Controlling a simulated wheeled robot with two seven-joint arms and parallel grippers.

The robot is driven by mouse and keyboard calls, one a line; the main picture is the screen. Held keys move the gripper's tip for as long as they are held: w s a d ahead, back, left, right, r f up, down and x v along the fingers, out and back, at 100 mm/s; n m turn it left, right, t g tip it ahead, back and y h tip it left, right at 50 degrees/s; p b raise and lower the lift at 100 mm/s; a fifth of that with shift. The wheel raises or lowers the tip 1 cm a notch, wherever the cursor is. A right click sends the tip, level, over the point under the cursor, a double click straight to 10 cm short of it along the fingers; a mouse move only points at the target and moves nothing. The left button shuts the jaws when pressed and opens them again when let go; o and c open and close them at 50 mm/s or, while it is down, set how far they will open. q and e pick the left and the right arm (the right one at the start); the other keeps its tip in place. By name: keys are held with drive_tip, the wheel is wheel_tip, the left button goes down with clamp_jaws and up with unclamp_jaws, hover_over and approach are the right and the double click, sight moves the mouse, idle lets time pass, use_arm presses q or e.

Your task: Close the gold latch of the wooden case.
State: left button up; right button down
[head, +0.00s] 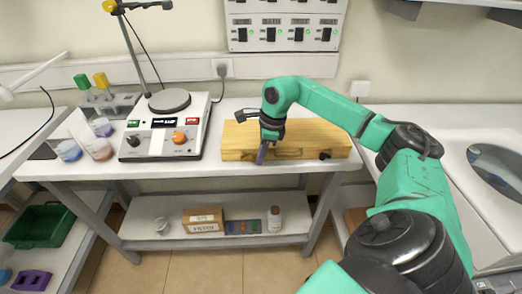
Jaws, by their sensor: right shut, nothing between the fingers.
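The wooden case (318,136) lies with its lid down on the white table, at the right part of the tabletop. My right gripper (262,156) is shut and empty, pointing down at the case's front face, left of its middle. I cannot tell whether the fingers touch the case. A dark fitting (324,155) shows at the right of the front face. The gold latch cannot be made out clearly; the gripper covers part of the front. My left gripper is not in view.
A hotplate device (165,135) with a stand is left of the case. Beakers (100,148) stand at the table's left end. A lower shelf (170,230) holds small boxes and a bottle. The tabletop's front edge (150,172) runs close before the case.

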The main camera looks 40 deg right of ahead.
sight(252, 156)
drive_tip(key=shift+w+a+r+g+h+p, duration=0.1)
drive_tip(key=shift+a+r+g+h+p, duration=0.2)
drive_tip(key=shift+p, duration=0.5)
drive_tip(key=shift+w+d+r+h+p, duration=0.1)
drive_tip(key=shift+r+p, duration=0.3)
drive_tip(key=shift+p, duration=0.35)
drive_tip(key=shift+a, duration=0.15)
drive_tip(key=shift+w+a+r+p, duration=0.4)
drive_tip(key=shift+w+a, duration=0.1)
drive_tip(key=shift+a, duration=0.1)
drive_tip(key=shift+r, duration=0.1)
drive_tip(key=shift+r+p, duration=0.6)
drive_tip(key=shift+r, duration=0.15)
drive_tip(key=shift+r, duration=0.1)
